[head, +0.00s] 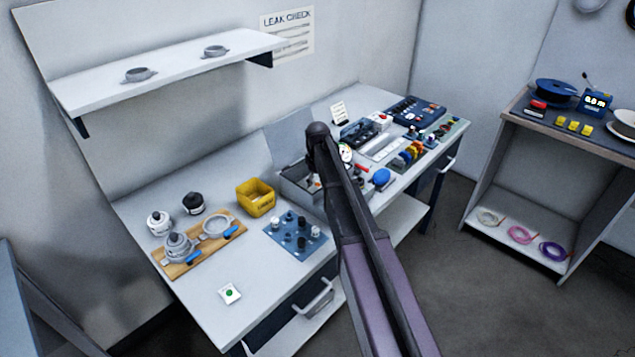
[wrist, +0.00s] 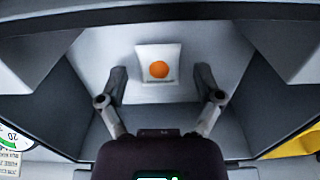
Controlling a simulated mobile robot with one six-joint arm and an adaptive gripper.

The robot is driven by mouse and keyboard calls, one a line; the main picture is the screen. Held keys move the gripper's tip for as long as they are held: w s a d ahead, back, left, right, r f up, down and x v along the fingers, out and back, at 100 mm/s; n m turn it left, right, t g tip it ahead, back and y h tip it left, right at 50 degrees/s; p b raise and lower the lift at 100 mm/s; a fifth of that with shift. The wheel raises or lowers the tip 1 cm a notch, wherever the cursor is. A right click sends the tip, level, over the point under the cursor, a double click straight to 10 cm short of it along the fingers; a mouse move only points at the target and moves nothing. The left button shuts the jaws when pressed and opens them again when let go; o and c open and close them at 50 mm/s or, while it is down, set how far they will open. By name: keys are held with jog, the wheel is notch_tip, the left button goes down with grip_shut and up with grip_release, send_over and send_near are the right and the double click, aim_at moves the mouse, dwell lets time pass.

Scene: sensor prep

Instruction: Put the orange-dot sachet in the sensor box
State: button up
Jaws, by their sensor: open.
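The sachet (wrist: 158,69), white with an orange dot, lies flat inside an open grey box (head: 302,197), apparently on its floor. The box, which looks like the sensor box, stands mid-bench in the head view with its lid raised behind. Its dark rim and grey walls surround the sachet in the wrist view. My gripper (wrist: 162,82) is over the box with its two fingers spread and nothing between the pads. The sachet shows just ahead of the fingertips, apart from them. In the head view my arm hides the gripper and part of the box.
A yellow bin (head: 256,198) stands just left of the box. A blue mat (head: 283,238) with several small parts lies in front. A green-dot sachet (head: 229,294) is at the bench's near edge. A wooden board (head: 183,267) with clamps is at left. Gauges and tools crowd the right.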

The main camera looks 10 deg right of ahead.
aim_at(318, 185)
notch_tip(318, 185, up, 12)
jog(key=p, duration=1.1)
jog(key=shift+f, duration=0.2)
dwell(0.4)
jog(key=s+m, duration=0.7)
jog(key=s, duration=2.2)
jog(key=shift+w, duration=0.1)
